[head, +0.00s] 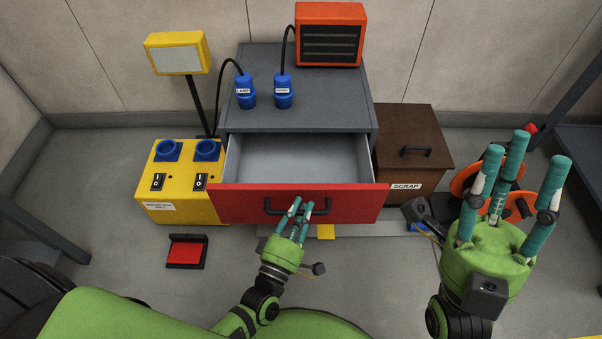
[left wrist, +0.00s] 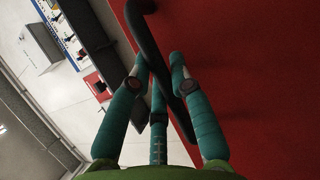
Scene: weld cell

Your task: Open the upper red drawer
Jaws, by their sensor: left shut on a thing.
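The upper red drawer (head: 345,203) is pulled out of the grey cabinet (head: 310,112), and its grey inside looks empty. Its black bar handle (head: 275,207) is on the red front. My left gripper (head: 301,207) is at this handle, shut on it. In the left wrist view the dark handle (left wrist: 152,55) runs between my teal fingers, with the red front (left wrist: 250,80) to the right. My right gripper (head: 517,175) is raised at the right, its fingers spread apart and empty, away from the drawer.
Two blue plugs (head: 245,92) and an orange heater (head: 330,35) stand on the cabinet. A yellow socket box (head: 165,180) with a lamp (head: 178,55) is close on the left. A brown scrap bin (head: 412,150) is on the right. A red-and-black item (head: 186,251) lies on the floor.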

